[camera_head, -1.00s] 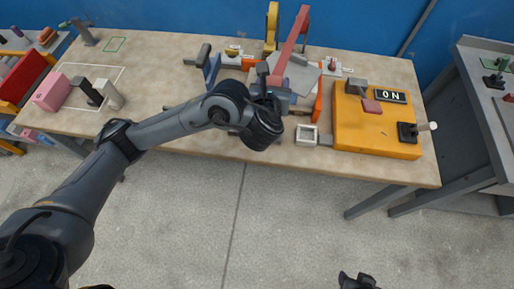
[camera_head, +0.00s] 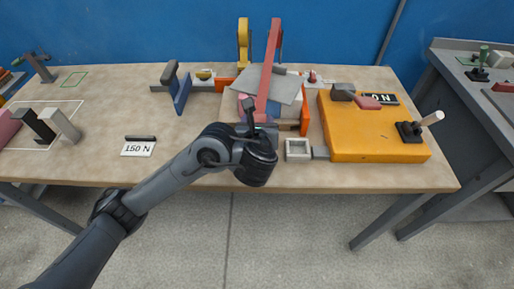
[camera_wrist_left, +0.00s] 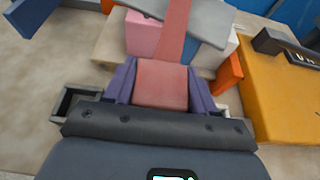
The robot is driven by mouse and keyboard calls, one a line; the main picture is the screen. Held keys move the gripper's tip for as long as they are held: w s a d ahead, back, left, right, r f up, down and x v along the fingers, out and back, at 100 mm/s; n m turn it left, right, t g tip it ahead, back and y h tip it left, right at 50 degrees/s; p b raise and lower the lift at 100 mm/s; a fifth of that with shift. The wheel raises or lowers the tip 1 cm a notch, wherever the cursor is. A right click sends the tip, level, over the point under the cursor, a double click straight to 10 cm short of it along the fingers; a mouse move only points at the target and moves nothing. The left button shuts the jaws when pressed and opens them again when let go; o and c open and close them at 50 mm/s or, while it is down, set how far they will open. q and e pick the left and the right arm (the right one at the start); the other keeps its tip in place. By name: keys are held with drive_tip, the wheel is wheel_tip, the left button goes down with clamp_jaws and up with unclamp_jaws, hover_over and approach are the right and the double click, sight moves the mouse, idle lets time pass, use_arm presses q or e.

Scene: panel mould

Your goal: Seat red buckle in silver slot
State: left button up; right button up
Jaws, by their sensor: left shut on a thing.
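The red buckle (camera_wrist_left: 160,85) is between the purple-grey fingers of my left gripper (camera_wrist_left: 162,88) in the left wrist view. The gripper is shut on it. In the head view my left gripper (camera_head: 262,130) is at the lower end of the red strap (camera_head: 270,70), and the buckle is mostly hidden there. The silver slot (camera_head: 298,149), a square open-topped frame, sits near the table's front edge, just right of my left wrist. The buckle is apart from it. My right gripper is not in view.
A grey sheet (camera_head: 278,85) lies under the strap, over pink and pale blocks. An orange upright plate (camera_head: 305,115) stands behind the slot. A yellow panel (camera_head: 370,138) with an ON sign (camera_head: 381,98) is at right. The table around the 150 N card (camera_head: 138,149) is mostly clear.

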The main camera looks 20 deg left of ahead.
use_arm(q)
wheel_tip(320, 180, down, 4)
drive_tip(key=shift+f+b, duration=0.1)
drive_tip(key=shift+b, duration=0.95)
wheel_tip(320, 180, down, 3)
drive_tip(key=shift+r+b, duration=0.1)
drive_tip(key=shift+b, duration=1)
drive_tip(key=shift+f, duration=0.2)
drive_tip(key=shift+f, duration=0.15)
drive_tip(key=o, duration=1.1)
